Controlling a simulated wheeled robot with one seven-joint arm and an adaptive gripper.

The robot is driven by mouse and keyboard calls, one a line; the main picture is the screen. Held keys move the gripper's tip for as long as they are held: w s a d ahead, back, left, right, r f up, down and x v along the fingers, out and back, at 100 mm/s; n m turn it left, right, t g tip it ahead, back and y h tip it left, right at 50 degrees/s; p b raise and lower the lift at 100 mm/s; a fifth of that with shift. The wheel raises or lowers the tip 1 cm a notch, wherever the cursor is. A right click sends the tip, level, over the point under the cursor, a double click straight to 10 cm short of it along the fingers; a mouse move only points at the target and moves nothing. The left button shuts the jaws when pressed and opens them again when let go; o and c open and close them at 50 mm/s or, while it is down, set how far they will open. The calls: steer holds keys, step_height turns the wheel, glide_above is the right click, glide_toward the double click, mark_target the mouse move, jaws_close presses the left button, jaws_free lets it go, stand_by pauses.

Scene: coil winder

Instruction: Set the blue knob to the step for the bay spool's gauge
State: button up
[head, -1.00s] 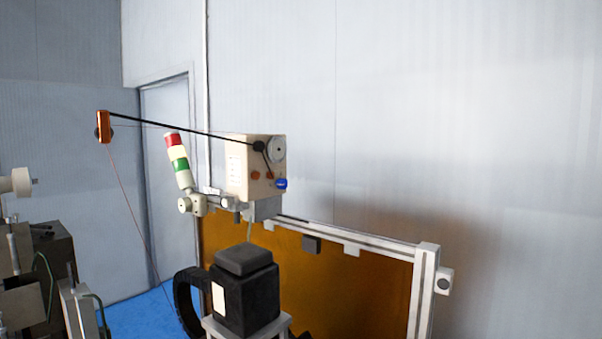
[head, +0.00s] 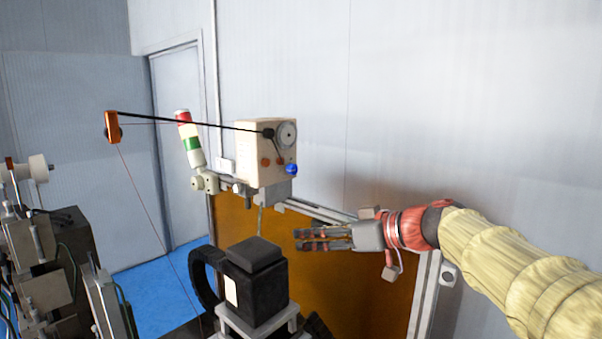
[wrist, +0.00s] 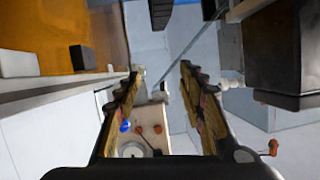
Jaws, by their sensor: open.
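The blue knob (head: 291,170) is on the lower right of the front of a cream control box (head: 250,150), beside two orange-brown knobs. It also shows in the wrist view (wrist: 125,126), near the left finger. The knob's step marks are too small to read. My gripper (head: 298,239) is open and empty, below and in front of the box, pointing left in the head view. In the wrist view, the box lies beyond the two spread fingers (wrist: 158,80). I cannot make out which thing is the bay spool, nor its gauge.
An amber panel with a metal frame (head: 425,290) stands behind. A thin black arm reaches left from the box to an orange piece (head: 111,127). A signal tower (head: 190,140) stands left of the box.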

mark_target(295, 170)
steer(key=w+d+r+n+t+y+p, duration=0.2)
steer(key=w+d+r+n+t+y, duration=0.15)
steer(key=w+r, duration=0.7)
steer(key=shift+m+g+h, duration=0.25)
steer(key=shift+m+h, duration=0.1)
steer(key=shift+m, duration=0.1)
steer(key=p+x, duration=0.1)
steer(key=x, duration=0.2)
steer(key=p+x, duration=0.1)
steer(key=x, duration=0.2)
steer(key=shift+w+a+f+p, duration=0.15)
steer(key=shift+w+f+p, duration=0.1)
steer(key=shift+p, duration=0.15)
steer(key=shift+w+a, duration=0.45)
steer(key=shift+a, duration=0.05)
steer(key=c, duration=0.3)
steer(key=c, duration=0.7)
jaws_close()
